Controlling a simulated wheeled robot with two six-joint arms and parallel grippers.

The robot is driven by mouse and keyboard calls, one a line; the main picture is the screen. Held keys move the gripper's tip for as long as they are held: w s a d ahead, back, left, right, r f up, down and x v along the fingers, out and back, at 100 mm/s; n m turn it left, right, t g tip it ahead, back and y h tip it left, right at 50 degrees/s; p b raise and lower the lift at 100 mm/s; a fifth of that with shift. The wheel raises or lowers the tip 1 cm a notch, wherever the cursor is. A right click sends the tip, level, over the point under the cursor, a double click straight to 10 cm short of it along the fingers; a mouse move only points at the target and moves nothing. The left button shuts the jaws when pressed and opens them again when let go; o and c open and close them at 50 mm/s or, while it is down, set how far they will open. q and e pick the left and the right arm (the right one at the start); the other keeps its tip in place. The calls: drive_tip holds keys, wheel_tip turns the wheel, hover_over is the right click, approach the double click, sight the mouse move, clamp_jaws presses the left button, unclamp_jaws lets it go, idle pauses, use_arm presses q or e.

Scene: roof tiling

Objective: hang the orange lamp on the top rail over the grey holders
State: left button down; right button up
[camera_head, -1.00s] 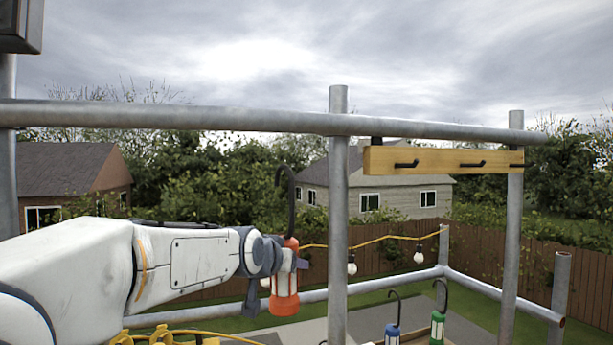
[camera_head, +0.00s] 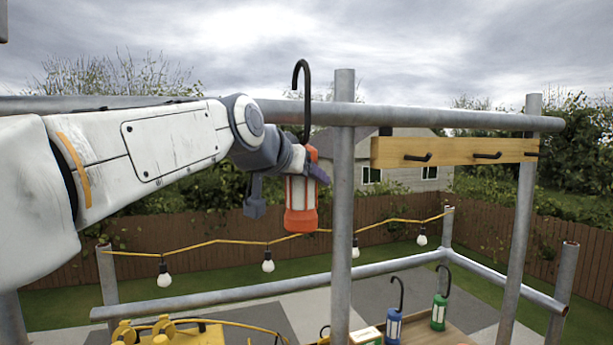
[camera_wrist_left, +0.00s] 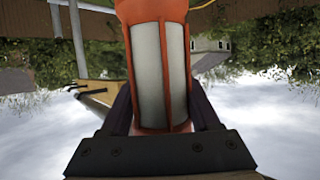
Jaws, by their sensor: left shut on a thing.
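The orange lamp (camera_head: 301,208) hangs upright in my left gripper (camera_head: 312,170), which is shut on its upper body. Its black hook (camera_head: 300,72) points up, and the hook's bend stands above the top rail (camera_head: 450,118) in the picture. The hook's shank crosses in front of the rail; I cannot tell whether it touches. The lamp is just left of a grey upright post (camera_head: 344,230). In the left wrist view the lamp (camera_wrist_left: 158,70) fills the space between the dark fingers. I cannot make out grey holders for certain. My right gripper is not in view.
A wooden board (camera_head: 455,151) with dark pegs is under the rail, right of the post. Blue (camera_head: 393,328) and green (camera_head: 439,312) lamps stand on a wooden surface below. A bulb string (camera_head: 268,262) hangs behind the lamp. A lower rail (camera_head: 260,292) runs across.

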use_arm(q)
drive_tip(key=w+a+f+b, duration=0.2)
drive_tip(key=w+f+b, duration=0.1)
drive_tip(key=w+f, duration=0.1)
drive_tip(key=shift+w+f, duration=0.15)
drive_tip(key=shift+w, duration=0.55)
idle(0.4)
idle(0.3)
drive_tip(key=shift+c, duration=0.6)
unclamp_jaws()
drive_tip(key=shift+o, duration=0.4)
drive_tip(key=shift+f, duration=0.2)
